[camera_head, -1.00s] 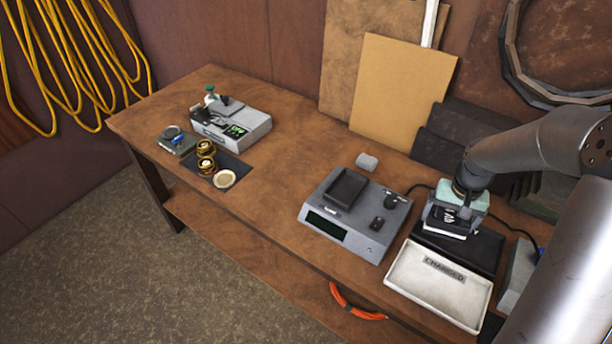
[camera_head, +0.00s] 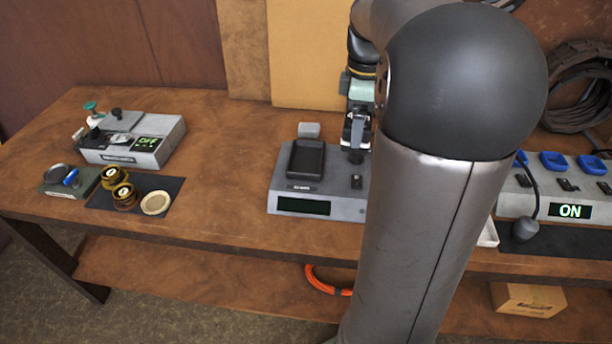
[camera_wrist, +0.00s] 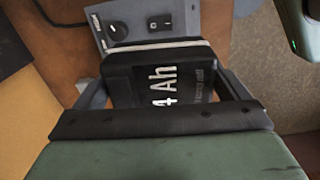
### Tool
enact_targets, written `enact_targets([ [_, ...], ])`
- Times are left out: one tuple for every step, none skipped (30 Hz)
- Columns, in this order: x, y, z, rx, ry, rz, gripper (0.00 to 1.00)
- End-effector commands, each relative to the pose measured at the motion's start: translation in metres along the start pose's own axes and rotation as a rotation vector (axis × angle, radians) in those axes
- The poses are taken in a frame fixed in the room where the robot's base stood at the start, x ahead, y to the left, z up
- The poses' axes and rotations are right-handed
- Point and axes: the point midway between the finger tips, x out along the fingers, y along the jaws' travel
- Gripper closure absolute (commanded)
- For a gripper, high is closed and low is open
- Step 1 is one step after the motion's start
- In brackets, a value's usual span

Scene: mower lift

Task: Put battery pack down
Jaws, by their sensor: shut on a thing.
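A black battery pack (camera_wrist: 165,88) with white "4 Ah" lettering sits between the fingers of my gripper (camera_wrist: 163,100) in the wrist view. My gripper is shut on it. In the head view my gripper (camera_head: 357,128) is at the right back part of a grey bench device (camera_head: 285,190) with a dark screen. My arm hides much of the gripper there, and the pack is hard to make out. The device has a black cradle (camera_head: 306,158) on its left half, which looks empty. Its knob and switch panel (camera_wrist: 138,30) lies just beyond the pack in the wrist view.
A small grey block (camera_head: 309,130) sits behind the cradle. A white tray (camera_head: 488,235) is mostly hidden by my arm. Bare wood (camera_head: 225,150) lies between the left items and the device.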

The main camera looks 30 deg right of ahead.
Motion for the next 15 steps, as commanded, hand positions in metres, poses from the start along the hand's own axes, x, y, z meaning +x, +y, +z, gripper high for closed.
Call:
enact_targets([
  [0.0, -0.002, 0.006, -0.025, 0.001, 0.005, 0.43],
  [-0.002, -0.003, 0.007, -0.039, 0.001, 0.004, 0.43],
  [-0.003, -0.003, 0.008, -0.054, 0.001, 0.003, 0.43],
  [-0.003, -0.002, 0.007, -0.061, 0.0, 0.002, 0.43],
  [-0.003, -0.001, 0.004, -0.066, 0.0, 0.001, 0.43],
  [-0.001, 0.001, -0.002, -0.07, 0.0, -0.001, 0.43],
  [0.002, 0.003, -0.007, -0.072, 0.0, -0.002, 0.43],
  [0.004, 0.005, -0.013, -0.071, 0.0, -0.003, 0.43],
  [0.008, 0.009, -0.022, -0.073, 0.0, -0.002, 0.43],
  [0.011, 0.011, -0.029, -0.073, 0.0, -0.004, 0.43],
  [0.015, 0.014, -0.036, -0.073, 0.001, -0.003, 0.43],
  [0.019, 0.018, -0.044, -0.071, 0.001, -0.003, 0.43],
  [0.022, 0.021, -0.052, -0.072, 0.001, -0.003, 0.43],
  [0.025, 0.023, -0.058, -0.072, 0.001, -0.003, 0.43],
  [0.029, 0.027, -0.067, -0.071, 0.0, -0.002, 0.43],
])
